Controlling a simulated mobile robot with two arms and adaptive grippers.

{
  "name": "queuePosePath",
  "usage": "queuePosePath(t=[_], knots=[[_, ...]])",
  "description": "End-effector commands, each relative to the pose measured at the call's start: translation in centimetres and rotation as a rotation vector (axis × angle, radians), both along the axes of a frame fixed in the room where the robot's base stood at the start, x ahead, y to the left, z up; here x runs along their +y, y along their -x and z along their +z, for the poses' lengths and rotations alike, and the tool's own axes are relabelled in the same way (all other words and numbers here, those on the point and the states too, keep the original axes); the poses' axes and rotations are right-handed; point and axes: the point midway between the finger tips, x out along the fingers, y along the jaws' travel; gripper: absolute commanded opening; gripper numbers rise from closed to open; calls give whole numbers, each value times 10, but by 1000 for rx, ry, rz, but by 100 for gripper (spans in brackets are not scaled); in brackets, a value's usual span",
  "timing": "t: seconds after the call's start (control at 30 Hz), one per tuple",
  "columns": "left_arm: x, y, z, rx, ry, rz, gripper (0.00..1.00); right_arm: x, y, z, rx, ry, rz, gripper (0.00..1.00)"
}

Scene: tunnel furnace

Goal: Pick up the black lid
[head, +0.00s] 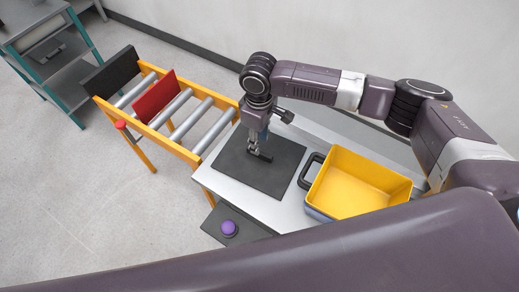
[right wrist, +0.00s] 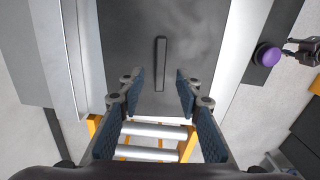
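The black lid (head: 247,172) is a flat dark square lying on the light work table, with a slim raised bar handle. In the right wrist view the lid (right wrist: 128,40) fills the upper middle, and its handle (right wrist: 161,64) stands upright in the picture. My right gripper (head: 255,148) is over the lid near the handle. In the right wrist view its fingers (right wrist: 159,80) are spread apart with nothing between them, and the handle is in line with the gap. A dark jointed part at the right edge there looks like my left gripper (right wrist: 304,48); its fingers are too small to judge.
A yellow-lined bin (head: 360,185) with a black handle stands right of the lid. A roller conveyor (head: 185,115) with a red plate (head: 155,96) and a black plate (head: 112,72) is at left. A purple button (head: 228,228) sits at the table's front. A teal shelf (head: 65,75) stands far left.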

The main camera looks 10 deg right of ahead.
Motion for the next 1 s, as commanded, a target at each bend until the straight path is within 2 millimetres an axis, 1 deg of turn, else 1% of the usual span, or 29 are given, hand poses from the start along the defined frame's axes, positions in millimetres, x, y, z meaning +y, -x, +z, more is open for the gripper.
queuePosePath(t=[0.1,0.2,0.3,0.4,0.53,0.67,0.7,0.9,1.0], knots=[[3,5,5,6,-4,-1,25,0,1,-12,0,1,0,32],[4,5,11,6,-5,-2,25,-1,2,-26,1,3,0,32],[3,2,14,2,-4,-2,25,-1,2,-43,1,2,-2,32],[3,-4,15,-8,-3,-2,25,-1,2,-53,-2,1,-1,32],[2,-13,16,-21,-1,-2,25,-1,2,-58,-2,1,1,32],[1,-14,16,-23,0,-2,25,-1,2,-58,-2,1,0,32],[1,-14,16,-22,-1,-2,25,-1,2,-58,-2,1,0,31],[1,-10,15,-16,-1,-3,25,-1,2,-58,-2,1,0,9],[0,-9,15,-13,1,-2,25,-1,2,-58,-2,1,-1,0]])
